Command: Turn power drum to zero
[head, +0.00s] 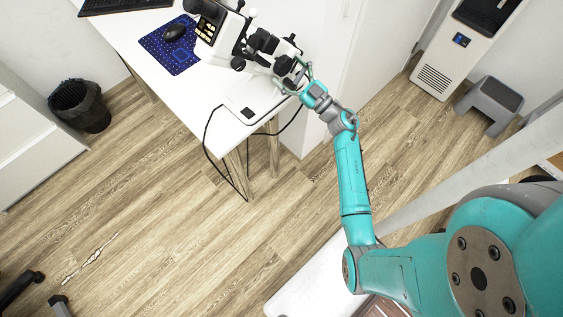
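A white and black eye-test instrument (222,32) stands on the white table at the top of the head view. Several dark knobs and round parts show on it, among them a black knob (238,64) on its near side. I cannot tell which part is the power drum, and no scale can be read. My teal arm reaches up from the lower right. My gripper (294,81) is at the instrument's right end, close to its dark parts. It is small and overlaps them, so I cannot tell whether it touches them or how its fingers stand.
The white table (190,98) also holds a blue mat (170,50) with a black mouse (174,32), and a keyboard (120,4). Black cables hang off its near edge. A bin (80,105) stands left and a grey stool (490,105) right. The wooden floor between is mostly clear.

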